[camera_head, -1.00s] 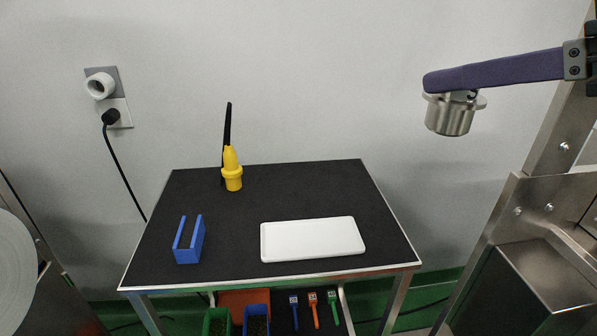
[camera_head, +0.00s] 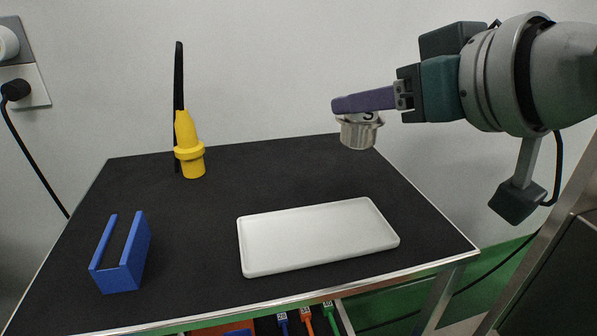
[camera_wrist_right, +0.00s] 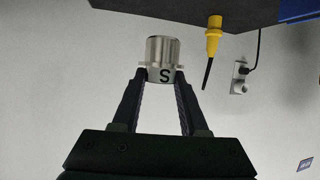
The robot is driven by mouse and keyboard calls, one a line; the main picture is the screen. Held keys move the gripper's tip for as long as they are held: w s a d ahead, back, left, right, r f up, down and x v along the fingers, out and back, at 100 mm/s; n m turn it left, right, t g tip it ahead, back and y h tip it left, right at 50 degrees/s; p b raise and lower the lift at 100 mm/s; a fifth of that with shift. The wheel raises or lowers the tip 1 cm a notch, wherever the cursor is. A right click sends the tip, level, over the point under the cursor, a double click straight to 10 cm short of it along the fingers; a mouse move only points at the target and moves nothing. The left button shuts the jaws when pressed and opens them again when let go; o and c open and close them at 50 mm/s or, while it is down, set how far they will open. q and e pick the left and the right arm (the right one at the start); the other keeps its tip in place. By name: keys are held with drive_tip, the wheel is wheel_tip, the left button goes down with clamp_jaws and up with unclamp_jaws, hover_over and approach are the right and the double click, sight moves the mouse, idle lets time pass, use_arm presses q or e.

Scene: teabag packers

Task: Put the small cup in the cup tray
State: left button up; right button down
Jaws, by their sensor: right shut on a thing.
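The small cup (camera_head: 358,132) is a silver metal cylinder with a wider rim. It hangs from my right gripper (camera_head: 345,105) above the far right part of the black table. In the right wrist view the cup (camera_wrist_right: 162,52) shows a black letter S, between the two dark fingers of my right gripper (camera_wrist_right: 161,78), which are shut on it. The cup tray is probably the white, shallow, empty rectangular tray (camera_head: 318,238) at the front right of the table. The cup is behind and above it, apart from it. My left gripper is not in view.
A yellow tool with a black rod (camera_head: 188,145) stands at the back left of the black table (camera_head: 225,190). A blue slotted holder (camera_head: 122,262) sits at the front left. Several coloured handles show below the front edge. The table between these things is clear.

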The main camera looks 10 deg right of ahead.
wheel_tip(320, 180, down, 8)
drive_tip(key=shift+f+b, duration=0.25)
drive_tip(key=shift+b, duration=0.9)
drive_tip(key=shift+f+b, duration=0.7)
drive_tip(key=shift+f, duration=1.4)
drive_tip(key=shift+f, duration=0.1)
drive_tip(key=shift+c, duration=2.2)
unclamp_jaws()
